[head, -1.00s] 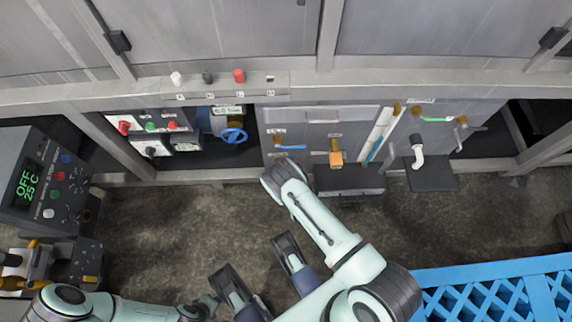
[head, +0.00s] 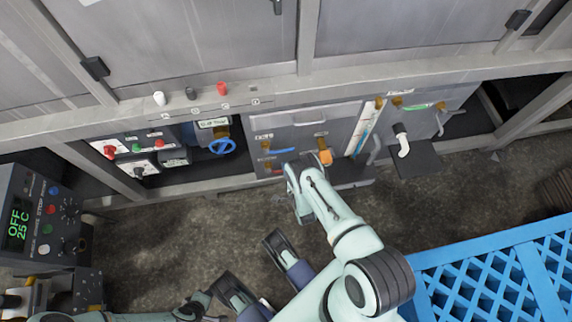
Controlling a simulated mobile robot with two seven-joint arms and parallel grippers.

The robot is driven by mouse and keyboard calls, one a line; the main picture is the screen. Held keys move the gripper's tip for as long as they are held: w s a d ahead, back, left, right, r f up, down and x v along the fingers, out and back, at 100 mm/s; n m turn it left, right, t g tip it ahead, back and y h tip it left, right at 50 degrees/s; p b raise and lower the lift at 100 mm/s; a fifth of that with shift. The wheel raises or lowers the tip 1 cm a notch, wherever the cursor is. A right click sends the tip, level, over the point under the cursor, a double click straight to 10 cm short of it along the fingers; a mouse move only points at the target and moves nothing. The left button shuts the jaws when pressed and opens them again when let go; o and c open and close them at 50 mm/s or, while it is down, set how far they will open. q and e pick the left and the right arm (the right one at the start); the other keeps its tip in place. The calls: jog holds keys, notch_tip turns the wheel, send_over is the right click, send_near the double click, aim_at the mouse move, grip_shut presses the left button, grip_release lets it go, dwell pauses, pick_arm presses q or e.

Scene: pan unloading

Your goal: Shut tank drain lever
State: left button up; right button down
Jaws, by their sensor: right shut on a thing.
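Several levers are on the grey cabinet front, and their labels are too small to read. A lever with an orange handle (head: 325,157) hangs below its brass fitting, right of centre. A blue-handled lever (head: 281,151) lies nearly level to its left. My right gripper (head: 309,162) reaches up to the panel between these two. It is shut at the orange handle's left side, and its own wrist hides the fingertips and part of the grip. A green-handled lever (head: 417,106) is farther right. My left gripper cannot be made out clearly at the bottom edge.
A blue valve wheel (head: 222,146) and a switch panel (head: 135,150) are left of the levers. A blue lattice crate (head: 500,283) fills the lower right. A control box (head: 38,215) stands at left.

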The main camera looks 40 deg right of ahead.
pick_arm(q)
jog(key=shift+s, duration=0.1)
pick_arm(e)
jog(key=shift+w, duration=0.15)
jog(key=c, duration=1.2)
grip_release()
pick_arm(q)
notch_tip(320, 180, up, 6)
jog(key=w+d+p, duration=0.1)
jog(key=d+p, duration=0.1)
jog(key=p, duration=0.2)
jog(key=shift+w+t+h, duration=0.3)
jog(key=shift+w+t, duration=0.05)
jog(key=shift+t, duration=0.05)
pick_arm(e)
jog(key=shift+v, duration=6.7)
pick_arm(q)
jog(key=shift+d, duration=0.1)
pick_arm(e)
jog(key=shift+d+f, duration=0.15)
